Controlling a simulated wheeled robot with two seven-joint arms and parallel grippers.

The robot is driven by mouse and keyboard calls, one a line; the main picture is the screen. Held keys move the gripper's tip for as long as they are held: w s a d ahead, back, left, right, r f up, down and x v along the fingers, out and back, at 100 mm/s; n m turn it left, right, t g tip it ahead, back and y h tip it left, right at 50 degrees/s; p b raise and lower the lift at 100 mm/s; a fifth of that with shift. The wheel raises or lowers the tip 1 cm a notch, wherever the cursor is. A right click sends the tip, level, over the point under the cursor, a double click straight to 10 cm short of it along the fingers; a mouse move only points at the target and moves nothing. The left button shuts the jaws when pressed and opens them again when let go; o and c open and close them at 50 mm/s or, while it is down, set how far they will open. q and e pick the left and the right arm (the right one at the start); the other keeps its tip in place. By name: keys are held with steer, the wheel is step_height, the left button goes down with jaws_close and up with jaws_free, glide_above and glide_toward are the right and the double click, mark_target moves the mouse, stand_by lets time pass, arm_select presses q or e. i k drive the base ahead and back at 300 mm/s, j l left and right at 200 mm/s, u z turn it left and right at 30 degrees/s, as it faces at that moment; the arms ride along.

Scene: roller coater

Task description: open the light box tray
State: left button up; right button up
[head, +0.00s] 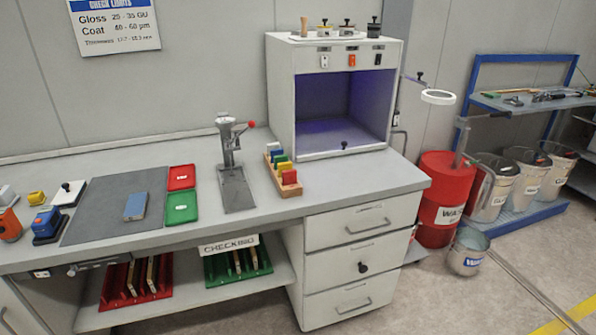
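The light box (280,90) is a grey-white cabinet standing at the back right of the bench. Its front is open and its inside glows purple. Several switches (351,60) line the top front panel. Neither of my grippers shows in the head view.
A lever press (228,150) and a wooden rack of coloured blocks (283,172) stand left of the box. A magnifier lamp (438,97) is at its right. Below are drawers (350,224). A red drum (444,200) stands beside the bench. The bench before the box is clear.

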mark_target(327, 138)
steer(key=i+l+u, duration=0.35)
steer(key=i, duration=0.2)
steer(key=i+l+u, duration=0.35)
steer(key=i+l, duration=0.15)
steer(key=l, duration=0.15)
steer(key=i+l+u, duration=0.4)
steer(key=l, duration=0.25)
